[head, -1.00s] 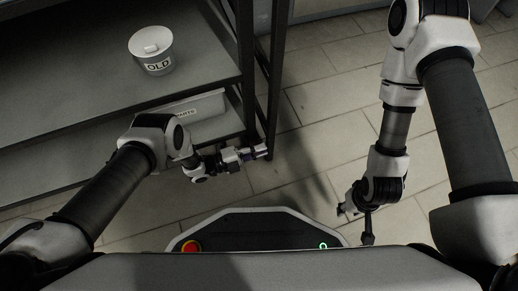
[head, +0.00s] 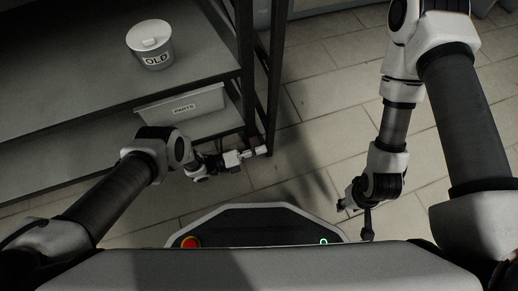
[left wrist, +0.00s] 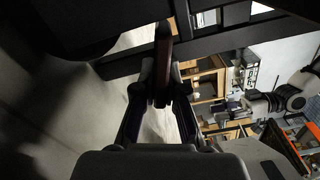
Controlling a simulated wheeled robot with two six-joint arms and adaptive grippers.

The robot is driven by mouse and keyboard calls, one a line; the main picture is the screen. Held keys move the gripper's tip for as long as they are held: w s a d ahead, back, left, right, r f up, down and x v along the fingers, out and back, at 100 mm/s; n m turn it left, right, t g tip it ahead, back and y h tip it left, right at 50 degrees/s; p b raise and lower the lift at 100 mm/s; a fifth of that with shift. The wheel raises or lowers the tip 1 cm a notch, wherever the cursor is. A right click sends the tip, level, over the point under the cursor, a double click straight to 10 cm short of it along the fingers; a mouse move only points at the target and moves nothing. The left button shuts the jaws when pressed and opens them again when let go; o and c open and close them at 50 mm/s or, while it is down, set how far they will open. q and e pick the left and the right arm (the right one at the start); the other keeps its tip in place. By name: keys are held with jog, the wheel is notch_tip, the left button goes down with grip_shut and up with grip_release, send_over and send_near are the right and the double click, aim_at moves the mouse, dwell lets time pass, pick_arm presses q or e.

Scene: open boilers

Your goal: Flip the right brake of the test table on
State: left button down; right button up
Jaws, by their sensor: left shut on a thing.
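The test table (head: 85,92) is a dark metal frame with shelves at the left. Its right front leg (head: 247,95) runs down to the floor. My left gripper (head: 258,152) is low by the foot of that leg. In the left wrist view its two fingers (left wrist: 160,92) are closed around a narrow, dark reddish bar (left wrist: 163,48), which fits the right brake. The wheel and the brake's on or off position cannot be made out. My right gripper (head: 354,219) hangs over the floor at the right, fingers apart and empty.
A grey bucket marked OLD (head: 151,45) stands on the upper shelf. A pale bin marked PARTS (head: 183,107) sits on the shelf below. The tiled floor (head: 335,105) right of the table is clear. My own base is at the bottom.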

pick_arm(q)
jog(key=shift+f+m, duration=0.2)
jog(key=shift+m, duration=0.2)
jog(key=c, duration=1.2)
grip_release()
jog(key=v, duration=1.2)
